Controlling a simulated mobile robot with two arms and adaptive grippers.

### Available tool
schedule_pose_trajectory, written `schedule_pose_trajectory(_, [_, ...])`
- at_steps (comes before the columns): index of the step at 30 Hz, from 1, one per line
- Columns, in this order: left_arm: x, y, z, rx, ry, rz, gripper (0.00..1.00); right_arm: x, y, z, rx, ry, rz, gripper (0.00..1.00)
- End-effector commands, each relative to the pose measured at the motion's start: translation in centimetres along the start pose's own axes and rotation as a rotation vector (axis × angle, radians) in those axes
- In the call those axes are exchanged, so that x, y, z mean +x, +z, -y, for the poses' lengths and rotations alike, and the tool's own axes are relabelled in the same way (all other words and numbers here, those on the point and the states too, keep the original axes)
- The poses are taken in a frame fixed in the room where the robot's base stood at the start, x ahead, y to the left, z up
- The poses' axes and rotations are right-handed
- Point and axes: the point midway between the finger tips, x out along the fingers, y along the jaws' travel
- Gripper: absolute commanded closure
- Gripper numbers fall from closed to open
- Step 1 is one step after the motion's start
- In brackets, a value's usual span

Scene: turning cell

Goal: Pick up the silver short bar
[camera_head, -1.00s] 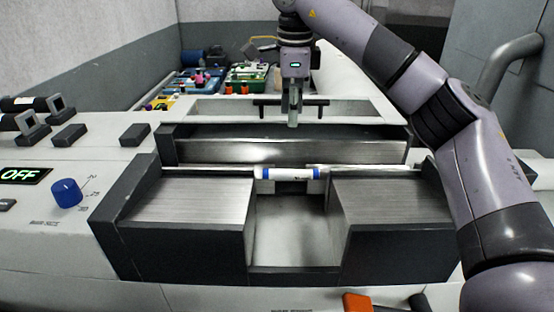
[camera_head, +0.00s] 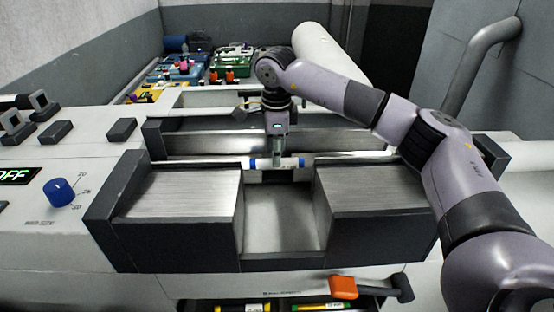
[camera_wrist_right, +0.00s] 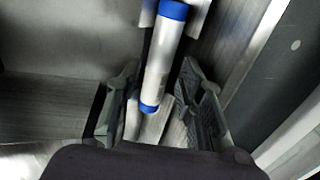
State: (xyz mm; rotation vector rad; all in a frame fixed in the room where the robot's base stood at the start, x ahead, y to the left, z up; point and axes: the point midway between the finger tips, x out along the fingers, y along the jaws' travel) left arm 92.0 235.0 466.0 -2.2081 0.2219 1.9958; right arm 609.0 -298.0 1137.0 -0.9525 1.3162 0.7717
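The silver short bar (camera_head: 260,163) has blue ends and lies across the gap between the two metal blocks in the head view. My right gripper (camera_head: 277,158) is down at the bar, its fingers in front of part of it. In the right wrist view the bar (camera_wrist_right: 163,55) runs between the two spread fingers of the right gripper (camera_wrist_right: 158,88). Gaps show between the bar and both fingers, so it is not clamped. My left gripper is not in view.
The two ribbed blocks (camera_head: 185,195) flank an open recess (camera_head: 282,220). A metal trough wall (camera_head: 215,143) stands behind the bar. An orange-tipped lever (camera_head: 343,287) and a slot with yellow and green bars (camera_head: 320,307) are at the front. Colourful bins (camera_head: 180,70) stand far back.

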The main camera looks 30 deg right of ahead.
Motion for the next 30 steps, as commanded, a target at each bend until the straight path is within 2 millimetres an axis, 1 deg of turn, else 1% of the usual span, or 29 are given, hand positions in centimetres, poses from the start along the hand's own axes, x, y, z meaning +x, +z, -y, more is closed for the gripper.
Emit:
schedule_pose_trajectory(1, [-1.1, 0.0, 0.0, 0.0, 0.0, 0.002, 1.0, 0.4, -0.1, -0.1, -0.001, 0.005, -0.004, 0.65])
schedule_pose_trajectory(3, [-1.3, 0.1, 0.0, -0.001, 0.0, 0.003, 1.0, 1.6, 0.0, -0.1, 0.001, 0.004, -0.002, 0.65])
schedule_pose_trajectory(6, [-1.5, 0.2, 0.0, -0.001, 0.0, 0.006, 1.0, 2.5, 0.0, -0.1, 0.001, 0.001, -0.001, 0.65])
schedule_pose_trajectory(9, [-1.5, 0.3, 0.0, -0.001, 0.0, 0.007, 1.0, 2.9, 0.0, -0.1, 0.001, 0.0, 0.0, 0.65])
schedule_pose_trajectory(14, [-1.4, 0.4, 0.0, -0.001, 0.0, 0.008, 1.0, 3.0, 0.0, -0.1, 0.001, 0.0, 0.0, 0.65])
schedule_pose_trajectory(30, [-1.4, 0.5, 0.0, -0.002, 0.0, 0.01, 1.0, 2.9, 0.0, -0.1, 0.001, 0.0, 0.0, 1.0])
